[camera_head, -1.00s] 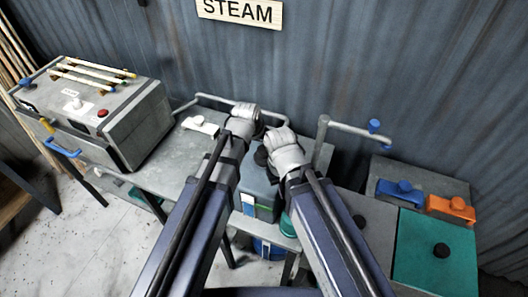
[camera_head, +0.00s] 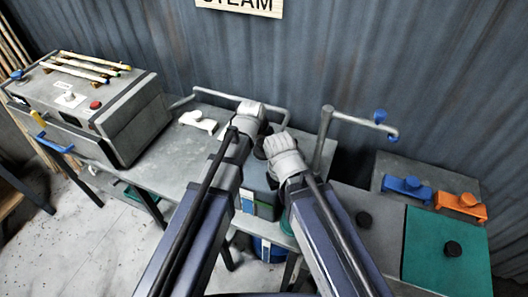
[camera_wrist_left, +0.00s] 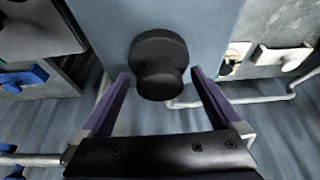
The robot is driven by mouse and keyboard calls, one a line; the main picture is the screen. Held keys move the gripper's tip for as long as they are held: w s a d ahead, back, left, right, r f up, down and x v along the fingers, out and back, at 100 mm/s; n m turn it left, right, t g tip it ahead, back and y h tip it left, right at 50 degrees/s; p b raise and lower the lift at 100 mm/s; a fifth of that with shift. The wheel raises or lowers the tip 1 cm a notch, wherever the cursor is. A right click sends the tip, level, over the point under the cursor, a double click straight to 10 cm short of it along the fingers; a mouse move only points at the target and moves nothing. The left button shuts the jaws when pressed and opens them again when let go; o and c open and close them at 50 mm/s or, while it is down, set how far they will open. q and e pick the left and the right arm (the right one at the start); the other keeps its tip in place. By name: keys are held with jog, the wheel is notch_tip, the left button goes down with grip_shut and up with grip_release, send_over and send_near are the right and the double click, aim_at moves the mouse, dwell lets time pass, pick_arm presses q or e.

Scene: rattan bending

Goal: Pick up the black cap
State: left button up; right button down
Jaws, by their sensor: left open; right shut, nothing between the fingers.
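A round black cap (camera_wrist_left: 158,62) sits on the grey-blue top of a box (camera_wrist_left: 210,28) in the left wrist view. My left gripper (camera_wrist_left: 159,76) is open, with one purple finger on each side of the cap; I cannot tell whether they touch it. In the head view the cap (camera_head: 259,148) shows only partly between my two wrists, on the box (camera_head: 262,190). My right gripper (camera_head: 284,155) is beside the box and cap, shut and empty; its fingertips are hidden by the wrist.
A grey machine (camera_head: 125,120) with rods on top stands at left. Bent metal tubes (camera_head: 318,145) rise near the wall.

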pick_arm(q)
grip_shut()
dwell(0.8)
jog(key=shift+r, duration=0.15)
notch_tip(320, 180, up, 10)
jog(key=p, duration=1)
notch_tip(320, 180, down, 3)
jog(key=shift+r+b, duration=0.2)
jog(key=shift+b, duration=0.85)
jog(key=shift+r, duration=0.1)
